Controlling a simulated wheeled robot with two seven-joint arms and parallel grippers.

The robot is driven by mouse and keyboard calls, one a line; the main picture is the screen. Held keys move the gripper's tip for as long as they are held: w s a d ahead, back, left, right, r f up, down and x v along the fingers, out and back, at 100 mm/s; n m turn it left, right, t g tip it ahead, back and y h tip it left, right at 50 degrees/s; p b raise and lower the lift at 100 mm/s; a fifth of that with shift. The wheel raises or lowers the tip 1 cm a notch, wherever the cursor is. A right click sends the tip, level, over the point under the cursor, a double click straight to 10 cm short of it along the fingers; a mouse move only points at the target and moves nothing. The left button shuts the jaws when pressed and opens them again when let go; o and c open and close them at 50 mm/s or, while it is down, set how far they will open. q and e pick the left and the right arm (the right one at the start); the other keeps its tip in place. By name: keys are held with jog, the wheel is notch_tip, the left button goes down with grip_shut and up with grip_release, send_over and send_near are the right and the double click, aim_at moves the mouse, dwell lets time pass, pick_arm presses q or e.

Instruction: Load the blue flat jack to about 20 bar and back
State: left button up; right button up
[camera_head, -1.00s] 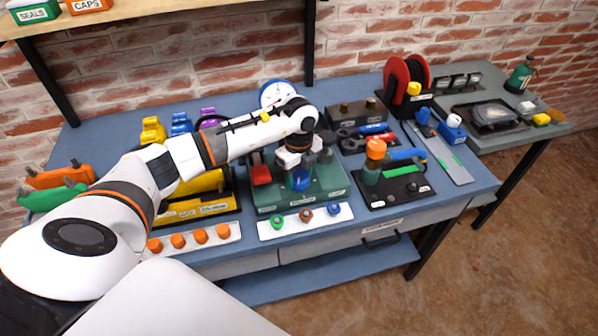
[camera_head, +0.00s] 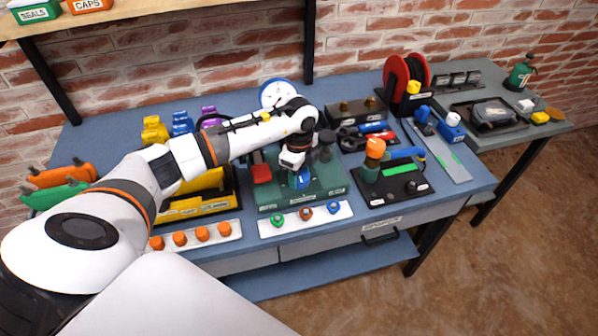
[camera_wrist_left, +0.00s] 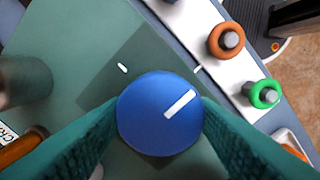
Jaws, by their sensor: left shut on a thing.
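A round blue knob (camera_head: 302,180) with a white line on top sits on a green panel (camera_head: 330,186) in the middle of the bench. My left gripper (camera_head: 298,170) comes from above and is shut on this knob. In the left wrist view its teal fingers touch both sides of the blue knob (camera_wrist_left: 160,113), and the white line slants to the upper right. White marks show on the dark square around it. A white round dial gauge (camera_head: 277,94) stands behind the arm; its reading is too small to tell. I cannot make out the flat jack itself. My right gripper is out of view.
A white strip with green, brown and blue fittings (camera_head: 333,207) lies in front of the panel. A red block (camera_head: 262,173) is left of the knob. A black tray with an orange-topped tool (camera_head: 375,148) stands to the right, a red hose reel (camera_head: 397,85) behind.

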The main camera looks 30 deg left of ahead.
pick_arm(q)
jog(key=shift+w+r, duration=0.1)
jog(key=o, duration=1)
jog(key=shift+c, duration=0.2)
notch_tip(320, 180, up, 12)
jog(key=b, duration=0.2)
